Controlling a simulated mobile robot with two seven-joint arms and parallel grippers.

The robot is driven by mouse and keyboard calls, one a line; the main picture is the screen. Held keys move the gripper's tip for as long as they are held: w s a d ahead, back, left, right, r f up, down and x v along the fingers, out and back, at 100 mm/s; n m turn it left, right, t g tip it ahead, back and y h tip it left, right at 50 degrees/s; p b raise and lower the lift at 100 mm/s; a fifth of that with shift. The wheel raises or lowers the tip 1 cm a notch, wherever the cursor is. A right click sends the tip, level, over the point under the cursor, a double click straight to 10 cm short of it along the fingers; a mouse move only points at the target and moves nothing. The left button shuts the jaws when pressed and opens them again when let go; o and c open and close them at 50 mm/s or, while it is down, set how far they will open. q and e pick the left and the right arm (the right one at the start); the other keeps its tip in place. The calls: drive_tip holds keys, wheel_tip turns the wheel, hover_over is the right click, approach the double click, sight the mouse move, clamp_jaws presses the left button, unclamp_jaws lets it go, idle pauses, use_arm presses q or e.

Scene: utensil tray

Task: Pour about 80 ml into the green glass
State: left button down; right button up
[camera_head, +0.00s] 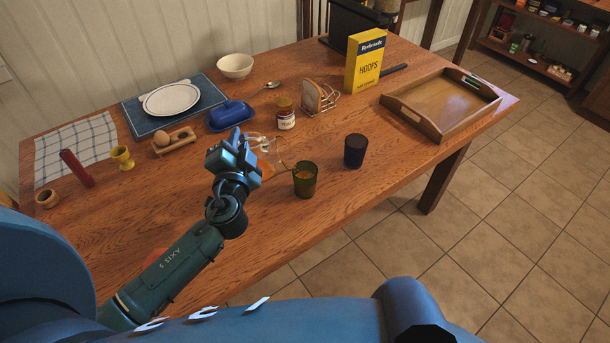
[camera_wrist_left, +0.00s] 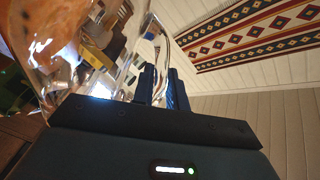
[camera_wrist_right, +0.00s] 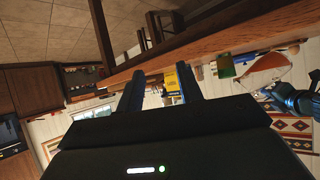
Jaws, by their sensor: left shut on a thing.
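The green glass (camera_head: 305,181) stands upright near the table's front edge, with some amber showing inside. It also shows in the right wrist view (camera_wrist_right: 226,66). My left gripper (camera_head: 240,150) is shut on the handle of a clear glass jug (camera_head: 277,152), just left of the green glass. The jug is tilted, its lip close to the green glass, and holds orange-amber liquid, seen in the right wrist view (camera_wrist_right: 266,65). I cannot make out a stream. The jug fills the left of the left wrist view (camera_wrist_left: 70,50). My right gripper (camera_wrist_right: 162,75) is open and empty, away from the glass.
A dark blue glass (camera_head: 355,151) stands right of the green glass. Behind are a jam jar (camera_head: 286,118), toast rack (camera_head: 320,98), blue butter dish (camera_head: 229,115) and cereal box (camera_head: 365,62). A wooden tray (camera_head: 415,122) sits at right. The table's front right is clear.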

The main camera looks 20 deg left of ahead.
use_arm(q)
drive_tip(key=shift+a+f+b, duration=0.1)
drive_tip(key=shift+b, duration=0.4)
drive_tip(key=shift+s+a+f+n+b, duration=0.1)
drive_tip(key=shift+a+f+n+b, duration=0.25)
drive_tip(key=shift+n+b, duration=0.45)
drive_tip(key=shift+r, duration=0.15)
use_arm(e)
drive_tip(key=shift+a+f+y, duration=0.3)
drive_tip(key=shift+a+f, duration=0.05)
drive_tip(key=shift+a, duration=0.05)
drive_tip(key=shift+d+f, duration=0.1)
drive_tip(key=shift+d, duration=0.05)
drive_tip(key=shift+w+f, duration=0.1)
